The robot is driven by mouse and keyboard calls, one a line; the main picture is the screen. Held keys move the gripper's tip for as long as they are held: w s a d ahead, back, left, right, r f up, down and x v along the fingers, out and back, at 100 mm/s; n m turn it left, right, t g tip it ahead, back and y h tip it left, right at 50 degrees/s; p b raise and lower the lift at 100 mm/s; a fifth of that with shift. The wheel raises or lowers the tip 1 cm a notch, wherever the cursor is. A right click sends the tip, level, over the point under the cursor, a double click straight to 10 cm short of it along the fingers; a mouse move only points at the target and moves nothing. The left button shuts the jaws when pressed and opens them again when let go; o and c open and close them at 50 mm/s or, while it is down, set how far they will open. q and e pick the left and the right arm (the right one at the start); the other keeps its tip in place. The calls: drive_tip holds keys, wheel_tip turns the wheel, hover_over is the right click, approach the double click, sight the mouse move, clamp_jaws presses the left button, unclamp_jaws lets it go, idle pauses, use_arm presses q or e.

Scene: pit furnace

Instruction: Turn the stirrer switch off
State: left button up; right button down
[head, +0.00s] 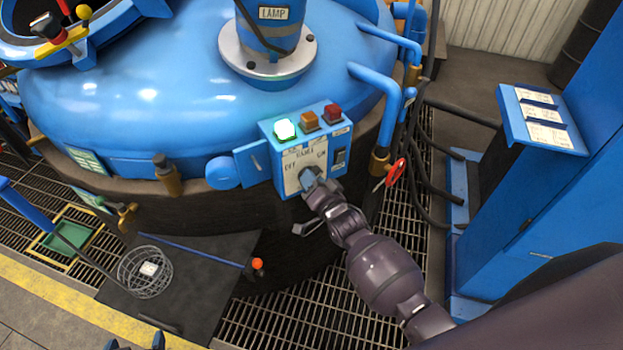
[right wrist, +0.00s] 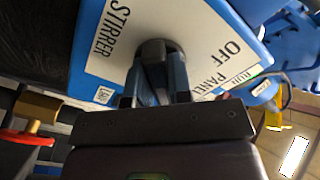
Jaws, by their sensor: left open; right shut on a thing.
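The stirrer switch is a dark knob (right wrist: 154,50) on a white plate marked STIRRER and OFF in the right wrist view. The plate (head: 291,172) is on the front of a blue control box (head: 265,143), with OFF at its left and ON at its right. My right gripper (head: 309,180) is at the plate, and its fingers (right wrist: 154,88) are shut on the knob, one on each side. The knob is mostly hidden in the head view, and I cannot tell which way it points. My left gripper (head: 134,343) is open and empty at the bottom edge.
On the box, a green lamp (head: 284,129) is lit beside orange (head: 309,121) and red (head: 332,114) buttons. A red valve wheel (head: 396,173) and blue pipes are to the right.

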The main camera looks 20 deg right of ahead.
drive_tip(key=n+p, duration=0.1)
drive_tip(key=n, duration=0.3)
drive_tip(key=shift+n, duration=0.3)
drive_tip(key=n, duration=0.4)
drive_tip(key=shift+n, duration=0.3)
drive_tip(key=n, duration=0.4)
drive_tip(key=shift+n, duration=0.3)
drive_tip(key=shift+n+b, duration=0.3)
drive_tip(key=shift+n, duration=1.8)
drive_tip(key=c, duration=1)
unclamp_jaws()
drive_tip(key=shift+c, duration=0.2)
